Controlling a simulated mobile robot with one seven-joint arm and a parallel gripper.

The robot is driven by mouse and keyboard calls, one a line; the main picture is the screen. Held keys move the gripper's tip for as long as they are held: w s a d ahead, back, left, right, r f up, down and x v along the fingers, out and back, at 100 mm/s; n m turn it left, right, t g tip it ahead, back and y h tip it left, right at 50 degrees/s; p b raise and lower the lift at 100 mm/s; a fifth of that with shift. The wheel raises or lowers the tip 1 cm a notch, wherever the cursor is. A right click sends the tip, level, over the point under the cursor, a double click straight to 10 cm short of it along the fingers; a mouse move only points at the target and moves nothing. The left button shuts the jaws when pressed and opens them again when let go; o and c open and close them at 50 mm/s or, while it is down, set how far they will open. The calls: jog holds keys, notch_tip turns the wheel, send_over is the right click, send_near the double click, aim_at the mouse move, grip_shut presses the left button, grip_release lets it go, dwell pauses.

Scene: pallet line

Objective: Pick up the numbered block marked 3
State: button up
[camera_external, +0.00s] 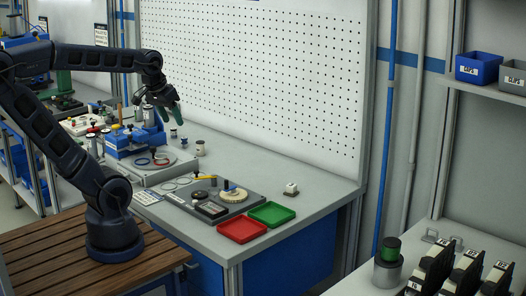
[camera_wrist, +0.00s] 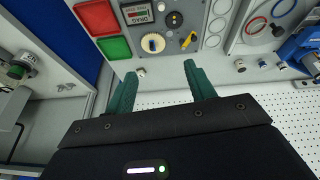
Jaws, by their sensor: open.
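My gripper (camera_external: 172,110) is raised above the back of the workbench in the external view, with its green fingers pointing down. In the wrist view my gripper (camera_wrist: 160,70) is open, with nothing between its fingers. A small white block (camera_external: 291,188) sits on the bench right of the green tray. It also shows in the wrist view (camera_wrist: 141,72), just inside the left finger's tip and far below. Its marking is too small to read. I cannot make out a 3 on any block.
A red tray (camera_external: 242,229) and a green tray (camera_external: 271,213) lie at the bench's front right. A dark fixture board (camera_external: 212,204) with a pale gear is beside them. A blue fixture (camera_external: 135,140) stands further left. The white pegboard (camera_external: 260,75) rises behind.

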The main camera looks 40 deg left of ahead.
jog(key=w+d+n+g+h, duration=0.1)
jog(key=w+d+n, duration=0.25)
jog(key=w, duration=0.65)
jog(key=n+g+h, duration=0.2)
jog(key=n+h, duration=0.1)
jog(key=n, duration=1.3)
send_over(291, 185)
jog(key=a, duration=0.3)
jog(key=f, duration=2.7)
jog(key=shift+w+d+f, duration=0.15)
jog(key=shift+d, duration=0.05)
jog(key=shift+s+x, duration=0.15)
jog(key=shift+x, duration=1.15)
jog(key=shift+s+x, duration=0.15)
jog(key=shift+x, duration=1.1)
jog(key=shift+c, duration=0.4)
jog(key=c, duration=1)
